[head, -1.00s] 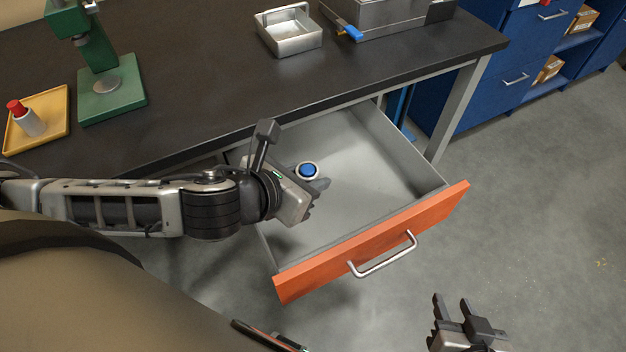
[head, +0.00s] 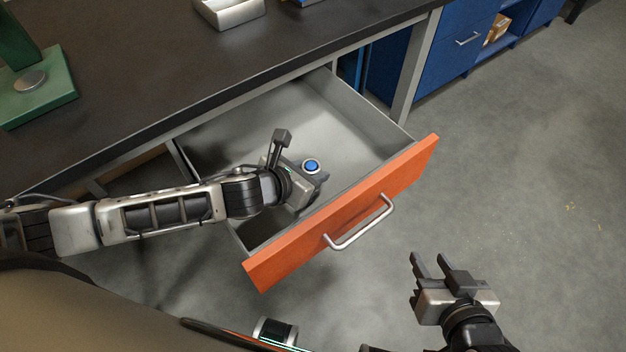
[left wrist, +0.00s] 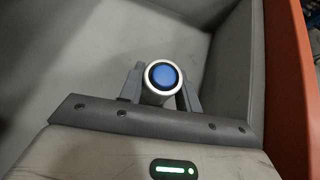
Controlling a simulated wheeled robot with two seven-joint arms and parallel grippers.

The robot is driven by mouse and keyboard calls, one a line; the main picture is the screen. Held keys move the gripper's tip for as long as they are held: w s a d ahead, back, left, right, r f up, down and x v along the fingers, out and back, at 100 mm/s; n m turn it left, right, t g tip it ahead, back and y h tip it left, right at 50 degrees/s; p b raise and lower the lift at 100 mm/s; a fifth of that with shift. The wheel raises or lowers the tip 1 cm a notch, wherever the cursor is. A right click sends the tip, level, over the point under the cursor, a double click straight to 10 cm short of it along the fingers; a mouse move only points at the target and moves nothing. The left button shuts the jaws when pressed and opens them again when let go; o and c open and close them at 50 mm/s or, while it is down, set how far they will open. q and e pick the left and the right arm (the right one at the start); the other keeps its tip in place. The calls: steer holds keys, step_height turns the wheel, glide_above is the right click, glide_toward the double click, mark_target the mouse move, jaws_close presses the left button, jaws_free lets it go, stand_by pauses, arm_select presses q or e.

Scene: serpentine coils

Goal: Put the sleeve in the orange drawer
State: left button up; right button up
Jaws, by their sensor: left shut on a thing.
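The orange drawer (head: 345,215) is pulled out from under the bench, with a grey, otherwise empty interior. The sleeve (head: 311,166) is a small light ring-ended cylinder with a blue centre; it also shows in the left wrist view (left wrist: 162,76). My left gripper (head: 316,176) is shut on the sleeve and holds it upright within the drawer's outline, near the front panel. In the left wrist view the fingers (left wrist: 161,88) are on both sides of it. Whether the sleeve touches the drawer floor is hidden. My right gripper (head: 432,268) is open and empty, right of the drawer.
The dark bench top (head: 150,70) lies behind and left of the drawer, with a green stand (head: 35,85) and a metal tray (head: 230,12) on it. Blue cabinets (head: 445,55) stand at the back. The floor to the right is clear.

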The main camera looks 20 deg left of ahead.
arm_select(q)
steer(key=shift+w+f, duration=0.25)
steer(key=shift+w, duration=0.05)
steer(key=shift+w+d+f+b, duration=0.1)
steer(key=shift+f+b, duration=0.2)
steer(key=shift+f, duration=0.6)
steer(key=shift+w+d+f+b, duration=0.1)
steer(key=shift+f+b, duration=0.15)
steer(key=shift+f, duration=0.65)
arm_select(e)
steer(key=shift+s+f, duration=0.2)
steer(key=shift+f, duration=0.05)
arm_select(q)
steer(key=shift+f, duration=0.15)
steer(key=o, duration=1.1)
steer(key=shift+a, duration=0.1)
steer(key=shift+c, duration=0.2)
arm_select(e)
steer(key=shift+w+r, duration=0.1)
steer(key=shift+r, duration=0.05)
arm_select(q)
steer(key=shift+s+a+r, duration=0.15)
steer(key=shift+s+r, duration=0.15)
steer(key=shift+r, duration=0.05)
steer(key=p+v, duration=0.2)
steer(key=v, duration=0.9)
steer(key=shift+s, duration=0.1)
arm_select(e)
steer(key=shift+d+r, duration=0.1)
steer(key=shift+r, duration=0.2)
